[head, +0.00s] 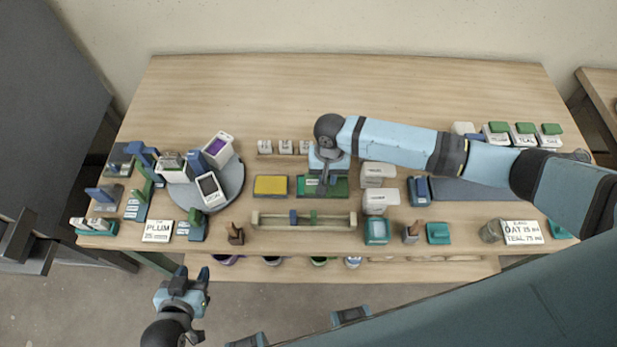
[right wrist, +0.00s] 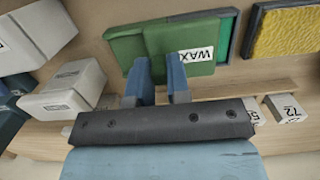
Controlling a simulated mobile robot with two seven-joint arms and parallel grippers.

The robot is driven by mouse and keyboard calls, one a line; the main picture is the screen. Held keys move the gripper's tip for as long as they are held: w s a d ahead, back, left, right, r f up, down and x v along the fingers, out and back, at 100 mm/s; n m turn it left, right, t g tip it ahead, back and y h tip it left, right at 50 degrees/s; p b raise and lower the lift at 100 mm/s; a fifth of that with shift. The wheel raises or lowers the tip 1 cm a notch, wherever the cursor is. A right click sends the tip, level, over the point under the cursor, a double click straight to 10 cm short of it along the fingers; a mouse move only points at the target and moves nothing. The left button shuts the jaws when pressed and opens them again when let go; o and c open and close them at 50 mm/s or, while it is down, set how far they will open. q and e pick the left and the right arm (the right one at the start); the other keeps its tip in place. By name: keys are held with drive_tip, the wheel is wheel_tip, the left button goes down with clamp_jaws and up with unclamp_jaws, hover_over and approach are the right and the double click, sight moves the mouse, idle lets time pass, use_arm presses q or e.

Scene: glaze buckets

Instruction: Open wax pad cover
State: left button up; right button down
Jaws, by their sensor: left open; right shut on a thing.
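The wax pad (head: 311,180) lies near the middle of the table, a green tray with a flat green cover. In the right wrist view the cover (right wrist: 150,42) bears a white "WAX" label and sits off to the left, so a strip of the tray (right wrist: 226,40) shows at the right. My right gripper (head: 324,188) comes down from above and is shut on the cover; its blue fingers (right wrist: 162,82) hide the held part. My left gripper (head: 183,280) is open and empty, in front of the table's front edge at the left.
A yellow pad (head: 270,186) lies just left of the wax pad. White blocks (head: 375,200) stand close at its right. A wooden rack (head: 270,220) lies in front. A grey turntable (head: 232,188) with containers is at left. The table's back is clear.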

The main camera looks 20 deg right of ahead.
drive_tip(key=shift+s+d+r+p, duration=0.1)
drive_tip(key=shift+s+d+p, duration=0.1)
drive_tip(key=shift+d+p, duration=0.35)
drive_tip(key=shift+s+d+r+p, duration=0.15)
drive_tip(key=shift+d+p, duration=0.15)
drive_tip(key=shift+d, duration=0.35)
drive_tip(key=shift+s+d+f+p, duration=0.15)
drive_tip(key=shift+d+p, duration=0.15)
drive_tip(key=shift+d, duration=0.2)
drive_tip(key=shift+s+d+f+p, duration=0.1)
drive_tip(key=shift+d+p, duration=0.2)
drive_tip(key=shift+d, duration=0.15)
drive_tip(key=c, duration=1.2)
unclamp_jaws()
drive_tip(key=shift+o, duration=0.2)
wheel_tip(320, 180, up, 7)
drive_tip(key=p, duration=0.4)
